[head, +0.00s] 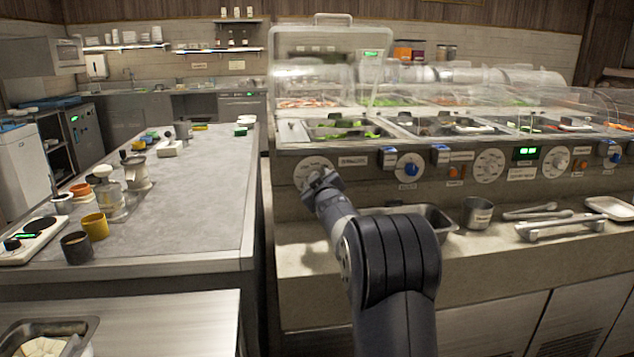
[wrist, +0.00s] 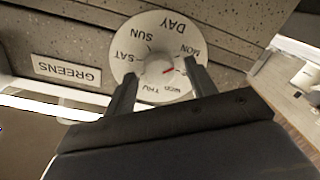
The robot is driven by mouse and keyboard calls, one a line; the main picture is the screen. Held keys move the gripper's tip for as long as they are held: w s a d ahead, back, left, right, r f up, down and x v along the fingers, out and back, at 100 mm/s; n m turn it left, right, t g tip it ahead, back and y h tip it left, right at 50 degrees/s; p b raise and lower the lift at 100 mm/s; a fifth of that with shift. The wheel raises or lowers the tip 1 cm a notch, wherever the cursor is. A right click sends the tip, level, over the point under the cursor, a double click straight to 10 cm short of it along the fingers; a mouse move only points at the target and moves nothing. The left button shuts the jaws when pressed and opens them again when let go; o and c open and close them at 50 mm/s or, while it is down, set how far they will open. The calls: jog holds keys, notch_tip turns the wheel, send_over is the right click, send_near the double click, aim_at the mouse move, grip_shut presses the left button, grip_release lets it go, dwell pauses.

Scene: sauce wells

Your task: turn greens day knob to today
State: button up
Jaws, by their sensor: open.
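The greens day dial (wrist: 158,28) is a round white plate, upside down in the wrist view, with DAY and weekday names around its rim. Its small pale knob (wrist: 155,68) sits at the centre. A red mark on it points right, between MON and WED, where my finger hides the lettering. The GREENS label (wrist: 67,70) is left of the dial. My gripper (wrist: 159,70) is open, one finger on each side of the knob; I cannot tell whether they touch it. In the head view, my gripper (head: 322,184) partly covers the dial (head: 304,166) at the counter front's left end.
More dials and blue knobs (head: 410,168) line the panel to the right. A lit green display (head: 526,153) is too small to read. Below, a metal pan (head: 432,214), a metal cup (head: 478,212) and tongs (head: 545,211) lie on the ledge. A grey-topped island (head: 195,195) stands left.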

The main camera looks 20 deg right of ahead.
jog(key=s+a, duration=0.1)
jog(key=s, duration=0.9)
jog(key=shift+s+a+r, duration=0.2)
jog(key=shift+s+a, duration=0.15)
jog(key=shift+w, duration=0.1)
jog(key=w+d, duration=0.1)
jog(key=w, duration=0.9)
jog(key=shift+w+d+f, duration=0.2)
jog(key=shift+w+d, duration=0.05)
jog(key=shift+d, duration=0.15)
jog(key=shift+s, duration=0.1)
